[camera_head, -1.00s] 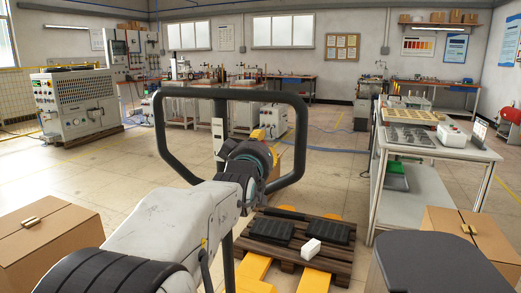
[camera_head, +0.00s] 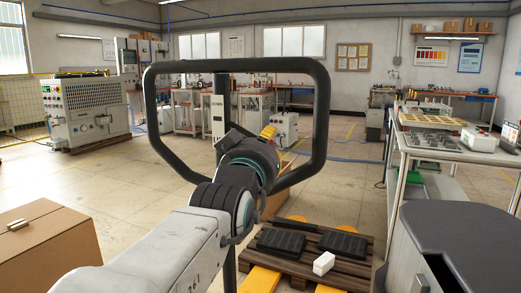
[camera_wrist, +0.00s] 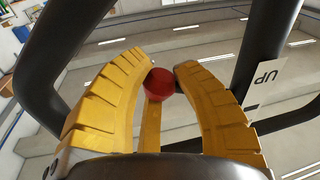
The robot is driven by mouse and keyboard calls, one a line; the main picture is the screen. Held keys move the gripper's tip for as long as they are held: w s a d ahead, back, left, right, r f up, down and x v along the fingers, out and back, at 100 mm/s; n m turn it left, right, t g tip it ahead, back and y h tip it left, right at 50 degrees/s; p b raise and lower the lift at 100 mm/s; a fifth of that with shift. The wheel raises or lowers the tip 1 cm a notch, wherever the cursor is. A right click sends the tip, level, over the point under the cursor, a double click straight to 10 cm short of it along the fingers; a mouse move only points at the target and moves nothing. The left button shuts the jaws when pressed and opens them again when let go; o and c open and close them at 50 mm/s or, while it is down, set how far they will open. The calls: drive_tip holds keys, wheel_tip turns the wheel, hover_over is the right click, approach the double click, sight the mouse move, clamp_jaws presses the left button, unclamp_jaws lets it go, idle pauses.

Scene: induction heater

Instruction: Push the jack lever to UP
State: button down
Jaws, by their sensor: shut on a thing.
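The pallet jack's black loop handle (camera_head: 318,110) stands upright in front of me in the head view. A pale label plate (camera_head: 218,116) is on it near the middle. My gripper (camera_head: 269,131) is inside the loop; only a bit of its yellow fingers shows past my wrist. In the wrist view my gripper (camera_wrist: 161,75) has its curved yellow fingers shut on a red round knob (camera_wrist: 159,83), the end of the jack lever. A yellow strip runs below the knob. A label reading UP (camera_wrist: 265,80) is to the right. The lever is hidden in the head view.
A wooden pallet (camera_head: 290,265) with black cases and a small white box lies beyond the handle, over yellow forks. A cardboard box (camera_head: 45,250) is at left. A work table (camera_head: 445,152) is at right.

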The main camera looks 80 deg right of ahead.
drive_tip(key=shift+r, duration=0.1)
drive_tip(key=c, duration=1.3)
unclamp_jaws()
drive_tip(key=o, duration=0.4)
